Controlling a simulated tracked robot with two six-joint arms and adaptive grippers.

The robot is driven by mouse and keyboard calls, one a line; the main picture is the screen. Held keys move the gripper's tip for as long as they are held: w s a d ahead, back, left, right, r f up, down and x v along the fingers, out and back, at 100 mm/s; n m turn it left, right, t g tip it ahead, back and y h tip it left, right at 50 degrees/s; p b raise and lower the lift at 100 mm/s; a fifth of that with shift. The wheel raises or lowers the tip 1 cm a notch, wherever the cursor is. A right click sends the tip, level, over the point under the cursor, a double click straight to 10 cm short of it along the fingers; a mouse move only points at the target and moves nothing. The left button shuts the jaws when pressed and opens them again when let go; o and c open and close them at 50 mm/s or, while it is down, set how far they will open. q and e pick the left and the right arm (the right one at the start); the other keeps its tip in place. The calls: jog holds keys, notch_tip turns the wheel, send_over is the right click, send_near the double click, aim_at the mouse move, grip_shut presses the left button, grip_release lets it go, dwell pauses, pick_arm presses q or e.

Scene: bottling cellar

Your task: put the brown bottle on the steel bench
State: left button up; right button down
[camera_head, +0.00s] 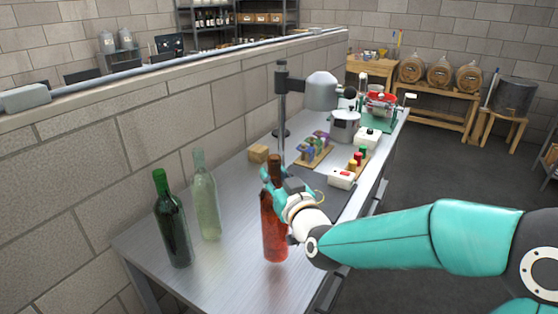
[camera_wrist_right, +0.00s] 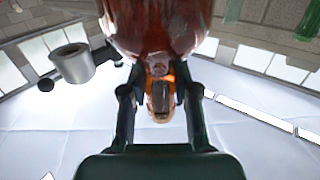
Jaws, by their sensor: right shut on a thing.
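The brown bottle (camera_head: 274,230), reddish-brown with a dark neck, is upright at the near part of the steel bench (camera_head: 225,275). My right gripper (camera_head: 275,183) is shut on it around its upper part. In the right wrist view the bottle's body (camera_wrist_right: 155,25) fills the top middle, and the fingers of my right gripper (camera_wrist_right: 160,92) are on both sides of its neck. I cannot tell whether its base touches the bench top or hangs just above it. My left gripper is not in view.
A dark green bottle (camera_head: 173,225) and a pale clear bottle (camera_head: 206,200) stand to the left. Bench top around the bottle is clear.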

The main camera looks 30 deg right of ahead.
jog(key=shift+f, duration=2)
jog(key=c, duration=1.2)
grip_release()
jog(key=shift+f, duration=0.2)
jog(key=shift+c, duration=0.2)
jog(key=o, duration=0.4)
jog(key=shift+s, duration=0.1)
jog(key=s+b, duration=0.2)
jog(key=s, duration=0.2)
jog(key=s+a+b, duration=0.1)
jog(key=s+b, duration=0.1)
jog(key=s, duration=0.2)
jog(key=s+b, duration=0.2)
jog(key=s, duration=0.2)
jog(key=shift+a, duration=0.15)
